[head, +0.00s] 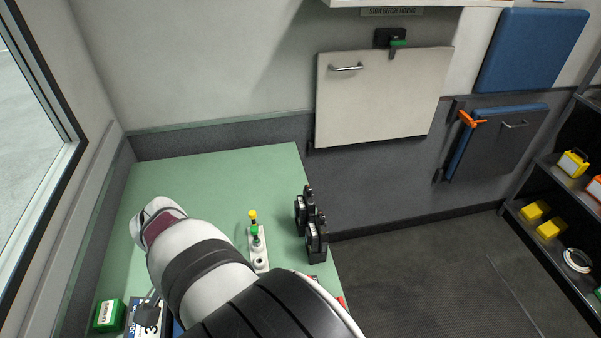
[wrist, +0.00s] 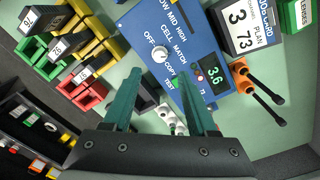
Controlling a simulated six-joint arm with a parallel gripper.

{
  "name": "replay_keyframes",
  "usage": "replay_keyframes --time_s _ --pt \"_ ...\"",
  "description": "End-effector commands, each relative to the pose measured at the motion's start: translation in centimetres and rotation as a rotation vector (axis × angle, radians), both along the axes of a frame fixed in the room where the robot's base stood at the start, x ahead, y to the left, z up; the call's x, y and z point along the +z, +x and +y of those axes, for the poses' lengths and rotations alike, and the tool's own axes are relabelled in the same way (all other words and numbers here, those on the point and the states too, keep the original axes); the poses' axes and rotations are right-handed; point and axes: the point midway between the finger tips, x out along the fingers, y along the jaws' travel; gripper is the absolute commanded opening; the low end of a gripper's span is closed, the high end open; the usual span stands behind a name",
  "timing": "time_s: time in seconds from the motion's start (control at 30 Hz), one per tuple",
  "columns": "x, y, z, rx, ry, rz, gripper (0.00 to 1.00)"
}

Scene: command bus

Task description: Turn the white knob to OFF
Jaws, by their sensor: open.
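The white knob (wrist: 161,53) is a small round knob on the face of a blue box (wrist: 205,45) in the wrist view. The printed words OFF, LOW, MID and HIGH run around it, with OFF close beside it. I cannot tell which word its pointer faces. My gripper (wrist: 158,76) shows two teal fingers, spread apart and empty, with the tips just short of the knob in the picture. In the head view my arm covers the gripper and nearly all of the blue box, and the knob is hidden.
Red, yellow and green holders with black packs (wrist: 74,72) stand left of the box in the wrist view. A display reading 3.6 (wrist: 213,76), an orange-ended black item (wrist: 262,92) and a card (wrist: 243,25) lie right. In the head view, black radios (head: 313,228) stand at the green bench's (head: 215,170) right edge.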

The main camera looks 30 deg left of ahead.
Motion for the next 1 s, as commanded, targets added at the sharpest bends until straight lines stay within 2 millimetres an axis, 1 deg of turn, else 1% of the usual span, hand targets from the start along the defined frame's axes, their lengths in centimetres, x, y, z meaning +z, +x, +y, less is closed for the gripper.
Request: replay_keyframes --time_s 0.03,0.1,0.2,0.3,0.47,0.7,0.77,0.8,0.87,1.0 --pt "-1.5 0.0 -0.2 -0.001 -0.006 0.002 0.58" --pt "-3.5 0.0 -0.2 0.000 -0.005 0.001 0.58" --pt "-5.7 0.0 -0.3 -0.001 -0.004 0.002 0.58" --pt "-7.1 0.0 -0.3 -0.001 -0.002 0.002 0.58" --pt "-8.0 0.1 -0.2 -0.002 0.000 0.001 0.58" --pt "-8.1 0.1 -0.2 -0.001 0.001 0.001 0.58" --pt "-8.1 0.1 -0.2 -0.001 0.001 0.001 0.49" --pt "-8.1 0.1 -0.2 -0.001 0.001 0.001 0.42" --pt "-8.1 0.1 -0.2 -0.001 0.001 0.001 0.31" --pt "-8.1 0.1 -0.2 -0.001 0.000 0.001 0.06"
